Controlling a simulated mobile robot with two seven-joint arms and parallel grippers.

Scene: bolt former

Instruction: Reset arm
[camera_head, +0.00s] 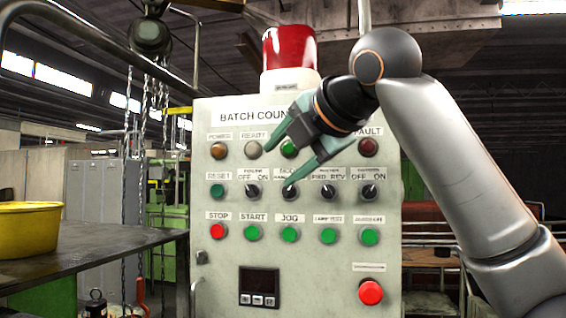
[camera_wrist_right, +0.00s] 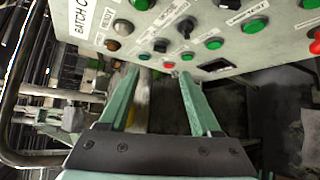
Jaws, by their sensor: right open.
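My right gripper (camera_head: 275,170) has two green fingers spread apart with nothing between them. It is in front of the upper part of a pale control panel (camera_head: 325,270) labelled "BATCH COUN…", hiding the end of that label and part of the lamp row. One fingertip shows near a grey lamp (camera_head: 252,150), the other near the middle selector switch (camera_head: 289,194); I cannot tell whether they touch. In the right wrist view the open fingers (camera_wrist_right: 158,76) point toward the panel (camera_wrist_right: 220,22). My left gripper is not in view.
A red beacon (camera_head: 289,48) stands on top of the panel. Green buttons (camera_head: 289,234), a red stop button (camera_head: 217,231) and a larger red button (camera_head: 370,292) sit lower. A yellow tub (camera_head: 28,230) stands on a dark table (camera_head: 110,240) at left. Chains (camera_head: 127,150) hang behind.

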